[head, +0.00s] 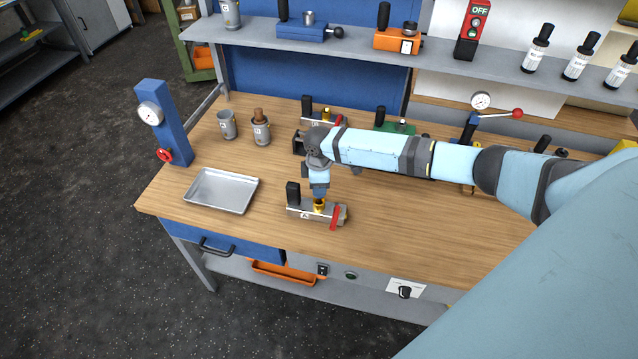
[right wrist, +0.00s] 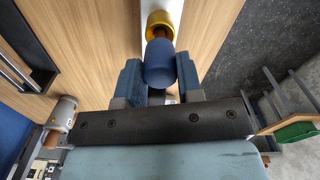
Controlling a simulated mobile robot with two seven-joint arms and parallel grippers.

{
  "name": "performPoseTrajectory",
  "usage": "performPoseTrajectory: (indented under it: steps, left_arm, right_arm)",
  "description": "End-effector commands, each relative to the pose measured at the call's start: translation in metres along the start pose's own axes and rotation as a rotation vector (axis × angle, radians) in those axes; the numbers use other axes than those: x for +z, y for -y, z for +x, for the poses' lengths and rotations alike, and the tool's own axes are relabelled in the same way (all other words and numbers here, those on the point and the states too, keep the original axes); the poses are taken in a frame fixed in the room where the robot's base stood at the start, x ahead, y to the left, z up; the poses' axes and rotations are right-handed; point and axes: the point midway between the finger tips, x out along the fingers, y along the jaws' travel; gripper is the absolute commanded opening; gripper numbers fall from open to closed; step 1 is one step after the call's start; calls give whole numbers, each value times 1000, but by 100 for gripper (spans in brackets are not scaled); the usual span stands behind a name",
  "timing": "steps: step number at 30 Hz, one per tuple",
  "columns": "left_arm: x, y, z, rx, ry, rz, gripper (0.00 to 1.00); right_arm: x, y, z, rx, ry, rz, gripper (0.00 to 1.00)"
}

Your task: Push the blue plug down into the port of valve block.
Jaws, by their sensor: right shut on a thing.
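The valve block (head: 310,213) lies near the front edge of the bench, with a black upright post, a red lever and a brass port (head: 320,205). My right gripper (head: 318,194) points down just above this port. The right wrist view shows the blue plug (right wrist: 159,64) between the fingers of my right gripper (right wrist: 158,80), which are shut on it. The plug's narrow end points at the yellow port ring (right wrist: 160,21). Whether the end is inside the port or only at its mouth, I cannot tell. In the head view the plug is mostly hidden by the gripper. My left gripper is out of view.
An empty metal tray (head: 222,191) lies to the left of the block. Another block with a black post (head: 308,112) is behind my arm. A shelf (head: 350,45) spans the back.

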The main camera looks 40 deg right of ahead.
Motion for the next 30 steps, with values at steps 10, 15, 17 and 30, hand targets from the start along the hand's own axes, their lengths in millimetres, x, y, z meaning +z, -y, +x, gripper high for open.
performPoseTrajectory:
  steps: [10, 15, 17, 30]
  left_arm:
    - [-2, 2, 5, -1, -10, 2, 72]
    - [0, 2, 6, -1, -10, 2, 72]
    - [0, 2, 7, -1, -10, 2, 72]
    - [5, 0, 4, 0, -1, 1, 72]
  right_arm:
    - [0, 0, 9, 0, -1, 0, 9]
    - [0, 0, 14, 0, -1, 0, 9]
    - [0, 0, 15, 0, -1, 0, 9]
    - [0, 0, 15, 0, 0, 0, 63]
